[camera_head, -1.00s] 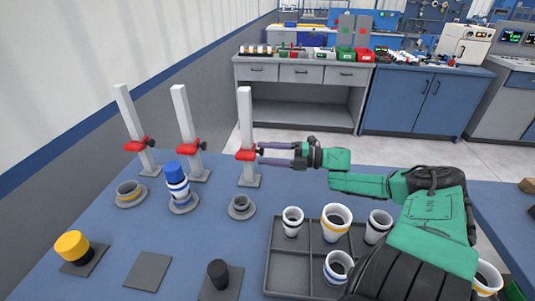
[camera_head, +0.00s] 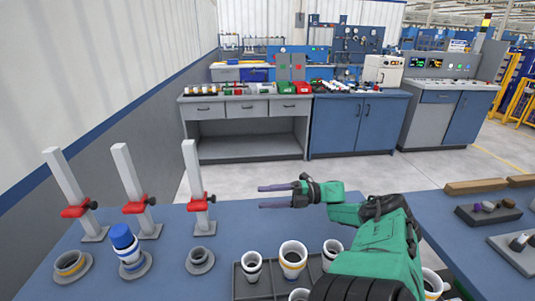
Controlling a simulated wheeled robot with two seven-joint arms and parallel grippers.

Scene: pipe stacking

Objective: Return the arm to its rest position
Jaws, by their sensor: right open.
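My right gripper (camera_head: 276,195) is open and empty, its two fingers pointing left above the far part of the blue table (camera_head: 240,223). It is to the right of the rightmost of three white posts with red clamps (camera_head: 198,205), apart from it. My right arm comes in from the bottom right and hides part of the grey tray (camera_head: 243,287). My left gripper does not show. A stack of white pipes with a blue cap (camera_head: 122,237) stands on the middle base. The left base (camera_head: 71,264) and right base (camera_head: 200,257) have no tall stack.
The tray holds several white cups, one a white cup with a yellow band (camera_head: 292,257). A second table (camera_head: 450,240) at the right carries dark blocks (camera_head: 488,211). A grey workbench (camera_head: 250,130) and a blue cabinet (camera_head: 352,125) stand beyond the floor.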

